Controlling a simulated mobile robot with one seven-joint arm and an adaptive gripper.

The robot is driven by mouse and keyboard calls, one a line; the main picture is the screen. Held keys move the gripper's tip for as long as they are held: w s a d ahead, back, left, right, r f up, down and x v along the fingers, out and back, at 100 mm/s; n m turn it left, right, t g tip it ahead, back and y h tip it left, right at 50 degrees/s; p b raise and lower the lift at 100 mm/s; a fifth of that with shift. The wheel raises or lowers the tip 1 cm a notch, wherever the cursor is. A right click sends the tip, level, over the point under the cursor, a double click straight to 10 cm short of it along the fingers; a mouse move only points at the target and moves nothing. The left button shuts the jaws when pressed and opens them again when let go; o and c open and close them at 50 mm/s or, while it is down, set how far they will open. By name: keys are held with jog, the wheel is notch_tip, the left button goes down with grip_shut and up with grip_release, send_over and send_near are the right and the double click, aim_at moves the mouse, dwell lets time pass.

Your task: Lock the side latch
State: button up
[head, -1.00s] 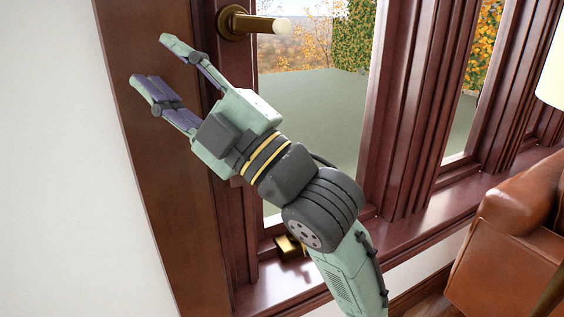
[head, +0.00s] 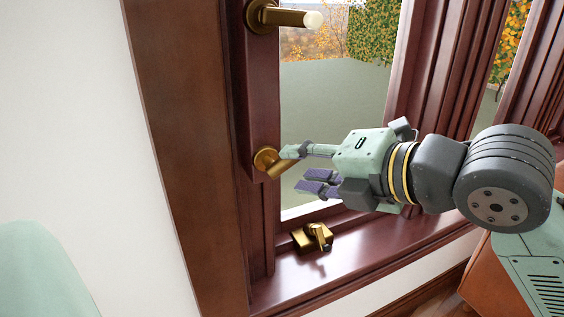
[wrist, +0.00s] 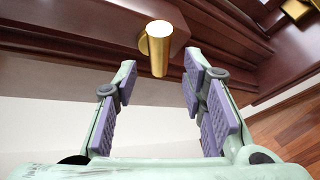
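The brass lever latch (head: 279,169) is mounted on the side of the dark red wooden window frame, at mid-height. In the head view, the upper finger of my gripper (head: 293,170) overlaps it. In the wrist view, the lever (wrist: 158,50) points toward me from its round base, with its end near the gap between the fingertips (wrist: 160,72). My gripper is open, with the purple-padded fingers spread apart and nothing clamped. The wrist view shows room on both sides of the lever; whether a finger touches it I cannot tell.
Another brass handle (head: 287,16) is higher on the frame. A brass fitting (head: 314,238) sits low at the sill (head: 345,258), below my gripper. A white wall (head: 75,120) is at left, brown leather furniture (head: 482,284) at lower right.

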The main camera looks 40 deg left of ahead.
aim_at(286, 167)
jog(key=x, duration=0.5)
jog(key=shift+a+f, duration=0.1)
jog(key=shift+a, duration=0.3)
jog(key=shift+c, duration=0.4)
grip_shut()
